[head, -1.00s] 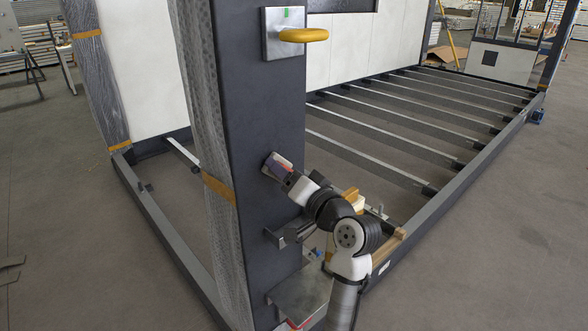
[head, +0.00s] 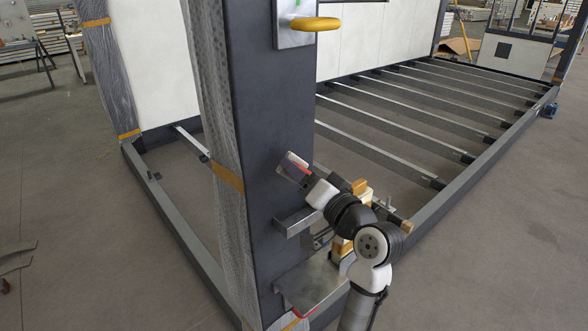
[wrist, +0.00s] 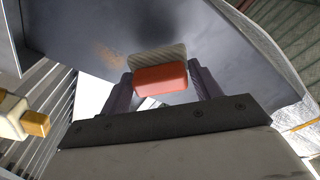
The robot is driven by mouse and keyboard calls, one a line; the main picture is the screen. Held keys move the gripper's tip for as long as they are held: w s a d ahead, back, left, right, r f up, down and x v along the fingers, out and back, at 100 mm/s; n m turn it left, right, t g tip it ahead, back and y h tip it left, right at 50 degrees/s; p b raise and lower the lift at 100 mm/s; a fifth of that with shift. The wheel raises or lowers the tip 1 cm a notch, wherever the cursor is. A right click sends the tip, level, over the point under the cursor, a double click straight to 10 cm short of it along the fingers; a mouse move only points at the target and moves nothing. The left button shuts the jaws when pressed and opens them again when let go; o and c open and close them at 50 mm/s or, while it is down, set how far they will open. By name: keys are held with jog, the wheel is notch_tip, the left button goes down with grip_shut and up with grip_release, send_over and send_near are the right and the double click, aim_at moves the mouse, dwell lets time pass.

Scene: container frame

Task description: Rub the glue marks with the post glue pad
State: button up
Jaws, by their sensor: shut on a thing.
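My gripper (head: 300,172) is shut on the post glue pad, a red-orange block (wrist: 161,79) with a ribbed grey face (wrist: 158,59), held between both fingers in the wrist view. In the head view the pad (head: 289,163) is at the broad face of the dark post (head: 265,130), above a small steel bracket. I cannot tell whether it touches the post. A brownish glue mark (wrist: 107,54) shows on the dark surface in the wrist view, just left of the pad. Any marks behind the pad are hidden.
A yellow handle on a steel plate (head: 314,24) is higher on the post. The steel bracket (head: 297,221) and a metal shelf (head: 310,285) stick out below my gripper. Wooden blocks (head: 360,187) are near my wrist. Floor beams (head: 400,110) lie behind.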

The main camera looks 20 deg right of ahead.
jog(key=shift+v, duration=1)
jog(key=shift+d+r, duration=0.1)
jog(key=v, duration=0.3)
jog(key=shift+d+r, duration=0.1)
jog(key=shift+r, duration=0.05)
